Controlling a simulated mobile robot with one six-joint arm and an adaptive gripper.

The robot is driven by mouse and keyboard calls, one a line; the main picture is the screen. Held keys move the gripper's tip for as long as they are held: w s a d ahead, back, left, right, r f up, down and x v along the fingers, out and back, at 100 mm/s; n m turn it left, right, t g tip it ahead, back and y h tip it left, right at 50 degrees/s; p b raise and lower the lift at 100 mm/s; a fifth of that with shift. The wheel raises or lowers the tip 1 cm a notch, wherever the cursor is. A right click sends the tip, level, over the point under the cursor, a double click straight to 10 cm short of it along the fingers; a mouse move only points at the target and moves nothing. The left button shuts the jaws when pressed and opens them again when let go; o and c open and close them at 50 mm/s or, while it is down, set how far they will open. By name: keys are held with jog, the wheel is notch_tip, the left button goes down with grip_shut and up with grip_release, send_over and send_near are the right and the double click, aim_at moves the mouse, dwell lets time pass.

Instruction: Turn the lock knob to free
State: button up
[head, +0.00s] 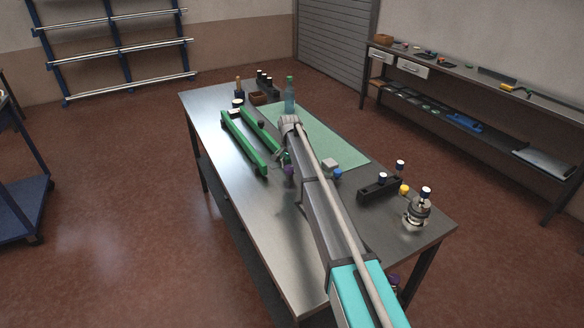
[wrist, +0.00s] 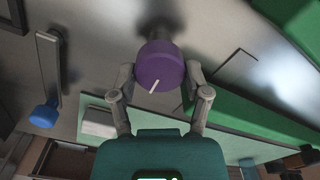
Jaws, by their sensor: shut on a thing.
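The lock knob (wrist: 160,62) is a purple round cap with a short white pointer line in the wrist view. The line points to the lower left in that picture. My gripper (wrist: 160,74) has one finger on each side of the knob and is shut on it. In the head view the purple knob (head: 289,170) shows only as a small patch beside my arm, with my gripper (head: 281,159) next to it. The markings for free or locked cannot be made out.
Two green bars (head: 243,141) lie left of my gripper on the metal table (head: 225,185). A blue-ended handle (wrist: 44,115) and a white block (wrist: 97,122) are nearby. A bottle (head: 290,97) stands behind. A black block with white-topped pieces (head: 378,190) is at right.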

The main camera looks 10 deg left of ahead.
jog(key=n, duration=1.3)
jog(key=shift+n, duration=2.2)
jog(key=shift+d, duration=0.1)
jog(key=o, duration=1.1)
jog(key=shift+o, duration=0.2)
